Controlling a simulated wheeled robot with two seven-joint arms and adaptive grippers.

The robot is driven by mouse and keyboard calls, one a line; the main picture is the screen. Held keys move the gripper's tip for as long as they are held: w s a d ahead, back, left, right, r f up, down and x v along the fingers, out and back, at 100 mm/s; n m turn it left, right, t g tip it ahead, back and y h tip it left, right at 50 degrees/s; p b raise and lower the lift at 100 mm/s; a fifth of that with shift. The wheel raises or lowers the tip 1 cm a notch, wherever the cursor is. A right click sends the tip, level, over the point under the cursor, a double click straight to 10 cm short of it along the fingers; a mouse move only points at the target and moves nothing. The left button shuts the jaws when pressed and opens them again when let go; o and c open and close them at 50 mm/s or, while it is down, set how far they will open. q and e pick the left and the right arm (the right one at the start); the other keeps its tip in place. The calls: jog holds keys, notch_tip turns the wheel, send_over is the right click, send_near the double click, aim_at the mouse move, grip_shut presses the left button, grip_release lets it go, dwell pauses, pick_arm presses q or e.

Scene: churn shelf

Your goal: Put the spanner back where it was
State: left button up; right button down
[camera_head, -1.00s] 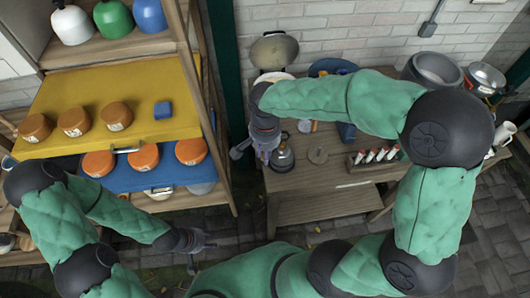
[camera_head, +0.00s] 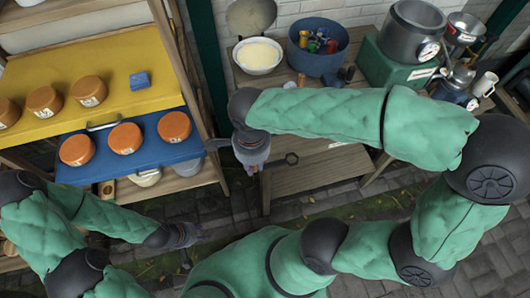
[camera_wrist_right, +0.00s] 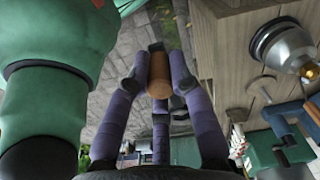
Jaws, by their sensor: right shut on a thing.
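My right gripper (camera_head: 254,166) is in front of the table's left end in the head view. In the right wrist view it (camera_wrist_right: 158,80) is shut on a brown wooden-looking cylinder, which looks like the spanner's handle (camera_wrist_right: 158,76). The join between ring and handle cannot be made out. My left gripper (camera_head: 194,250) hangs low over the paving, empty, its fingers spread apart.
The wooden table (camera_head: 335,172) holds a white bowl (camera_head: 258,55), a blue tub (camera_head: 318,45) of small items and a grey pot (camera_head: 411,32) on a green box. Left, the shelf has yellow (camera_head: 60,118) and blue (camera_head: 85,170) drawers with orange-lidded jars. My right forearm hides part of the tabletop.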

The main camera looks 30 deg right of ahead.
jog(key=shift+f, duration=0.2)
jog(key=w+d+f+b, duration=0.5)
jog(key=w+f+b, duration=0.1)
jog(key=w+f, duration=0.6)
jog(key=shift+w+f, duration=0.35)
jog(key=shift+w, duration=0.05)
jog(key=shift+f, duration=0.2)
jog(key=c, duration=1.1)
grip_release()
